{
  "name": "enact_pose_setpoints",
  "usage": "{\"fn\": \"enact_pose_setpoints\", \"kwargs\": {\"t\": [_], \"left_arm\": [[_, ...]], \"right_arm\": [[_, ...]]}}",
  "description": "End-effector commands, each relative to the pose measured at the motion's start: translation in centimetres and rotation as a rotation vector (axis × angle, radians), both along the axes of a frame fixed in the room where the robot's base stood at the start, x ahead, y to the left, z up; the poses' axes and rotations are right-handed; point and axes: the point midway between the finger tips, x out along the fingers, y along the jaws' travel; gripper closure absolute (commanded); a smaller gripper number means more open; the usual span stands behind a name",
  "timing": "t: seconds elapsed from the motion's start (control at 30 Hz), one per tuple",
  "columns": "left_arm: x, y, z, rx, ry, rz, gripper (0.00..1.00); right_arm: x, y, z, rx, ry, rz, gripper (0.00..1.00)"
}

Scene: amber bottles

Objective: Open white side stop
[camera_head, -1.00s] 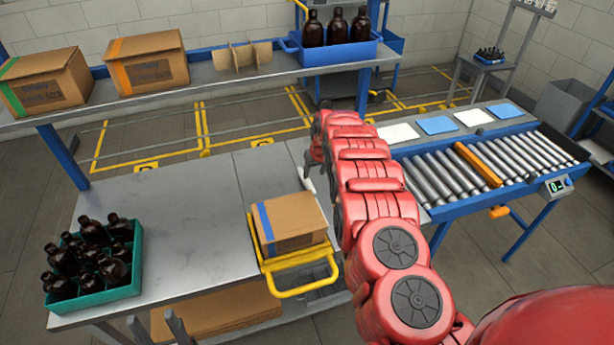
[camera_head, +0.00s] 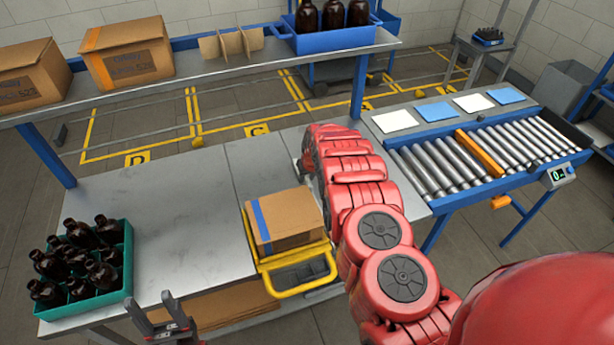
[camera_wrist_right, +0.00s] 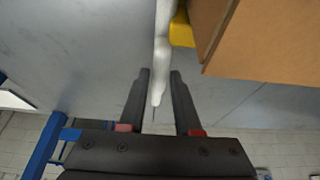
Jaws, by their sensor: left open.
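A white lever-like bar, which looks like the white side stop (camera_wrist_right: 162,60), hangs down in the right wrist view beside a yellow part and a cardboard box. My right gripper (camera_wrist_right: 159,72) has its two dark fingers on either side of the bar's lower end, with a narrow gap showing on the left. In the head view my red right arm hides the right gripper and the bar, to the right of the box (camera_head: 284,220) on its yellow tray (camera_head: 300,268). My left gripper (camera_head: 150,298) is open and empty at the bottom edge, in front of the bench.
A teal crate (camera_head: 128,262) of amber bottles stands on the bench's left. A shelf (camera_head: 230,72) above carries boxes and a blue bottle crate (camera_head: 335,42). A roller conveyor (camera_head: 450,170) stands at right. The bench middle (camera_head: 185,215) is clear.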

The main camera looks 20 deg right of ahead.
Motion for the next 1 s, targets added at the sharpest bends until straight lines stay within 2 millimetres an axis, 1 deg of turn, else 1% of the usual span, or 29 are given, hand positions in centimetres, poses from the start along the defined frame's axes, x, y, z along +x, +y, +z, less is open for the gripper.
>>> {"fn": "enact_pose_setpoints", "kwargs": {"t": [0.03,0.13,0.17,1.0], "left_arm": [[0.0,0.0,0.0,0.0,0.0,0.0,0.47],[0.0,0.0,0.0,0.0,0.0,0.0,0.47],[0.0,0.0,0.0,0.0,0.0,0.0,0.47],[0.0,0.0,0.0,0.0,0.0,0.0,0.47]], "right_arm": [[-0.01,-0.01,0.0,0.0,0.0,0.0,0.79],[0.0,0.0,0.0,0.0,0.0,0.0,0.97],[0.0,0.0,0.0,0.0,0.0,0.0,1.0],[0.03,0.01,0.04,0.0,0.0,0.0,1.0]]}}
